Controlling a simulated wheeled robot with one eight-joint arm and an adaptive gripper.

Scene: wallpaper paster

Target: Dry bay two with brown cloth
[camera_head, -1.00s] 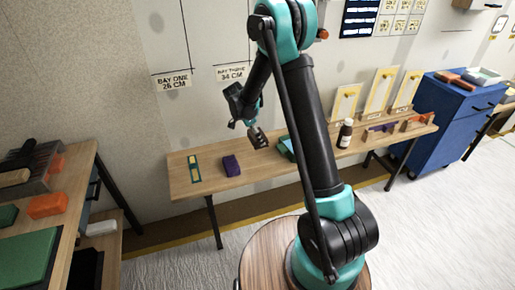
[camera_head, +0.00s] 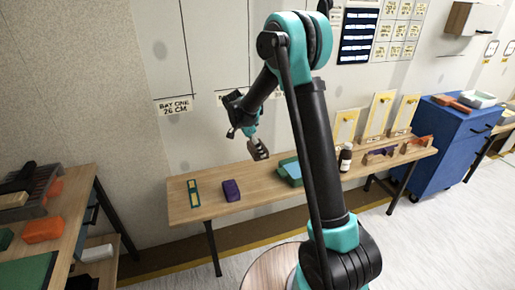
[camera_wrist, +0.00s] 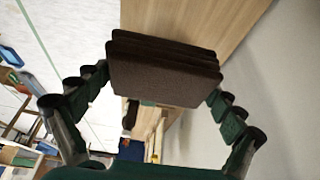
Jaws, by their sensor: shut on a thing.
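My gripper (camera_head: 258,150) is shut on a dark brown folded cloth, held in front of the wall above the bench. In the wrist view the brown cloth (camera_wrist: 165,72) sits between both fingers as a stack of layers. In the head view the cloth is small and hard to make out. The wall panels (camera_head: 205,55) are pale with dark vertical seams and grey, damp-looking patches. The bay one label (camera_head: 173,105) is readable at the left. The label to its right is mostly hidden behind my wrist, so I cannot read it.
A blue cabinet (camera_head: 440,140) stands right. A side table with orange blocks (camera_head: 42,229) stands left.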

